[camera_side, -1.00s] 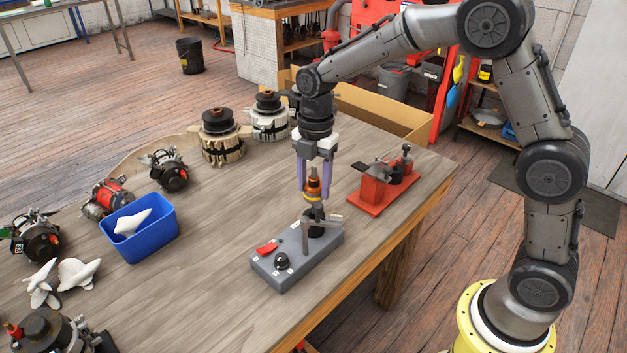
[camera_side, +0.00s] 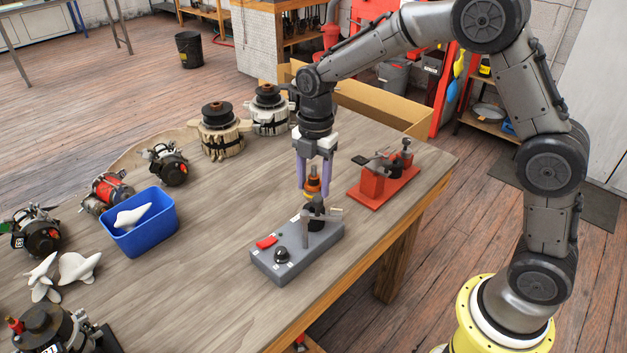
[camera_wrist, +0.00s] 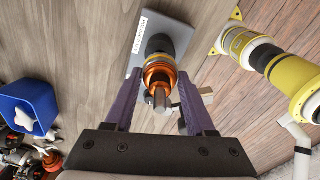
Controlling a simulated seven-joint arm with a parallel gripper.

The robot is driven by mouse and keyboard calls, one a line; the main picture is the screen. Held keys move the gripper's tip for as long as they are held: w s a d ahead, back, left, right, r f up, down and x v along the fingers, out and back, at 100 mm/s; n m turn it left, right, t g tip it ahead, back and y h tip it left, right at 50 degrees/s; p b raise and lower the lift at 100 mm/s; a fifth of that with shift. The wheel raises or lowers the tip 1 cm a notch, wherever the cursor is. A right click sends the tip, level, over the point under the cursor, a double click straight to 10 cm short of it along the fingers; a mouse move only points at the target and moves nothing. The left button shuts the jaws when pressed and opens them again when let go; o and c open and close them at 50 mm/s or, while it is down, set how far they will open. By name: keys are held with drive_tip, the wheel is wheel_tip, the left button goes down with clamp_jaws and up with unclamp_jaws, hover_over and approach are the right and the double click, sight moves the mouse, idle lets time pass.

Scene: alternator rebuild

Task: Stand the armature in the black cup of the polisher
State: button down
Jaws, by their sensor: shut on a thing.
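The polisher is a grey box (camera_side: 282,263) on the bench with a red switch, a black knob and an upright post with a crossbar. The armature (camera_side: 314,184) is upright, with orange-copper and dark bands, over the polisher's far end. My gripper (camera_side: 313,189) points down and is shut on the armature. In the wrist view the armature's metal shaft and copper part (camera_wrist: 158,72) lie between the purple fingers (camera_wrist: 160,78), with the grey polisher (camera_wrist: 172,30) beyond. The armature's lower end and the black cup merge behind the post, so I cannot tell whether it is seated.
A red fixture (camera_side: 371,187) stands close behind and right of the polisher. A blue bin (camera_side: 144,239) with a white part sits left. Alternators (camera_side: 222,143) and white parts line the bench's left and back. Wood between bin and polisher is bare.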

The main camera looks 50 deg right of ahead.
sight(313, 166)
drive_tip(key=shift+w+f, duration=0.1)
drive_tip(key=shift+f, duration=1.7)
idle(1.4)
drive_tip(key=shift+c, duration=1.6)
unclamp_jaws()
drive_tip(key=shift+o, duration=0.8)
drive_tip(key=shift+f, duration=0.15)
drive_tip(key=shift+r, duration=4.1)
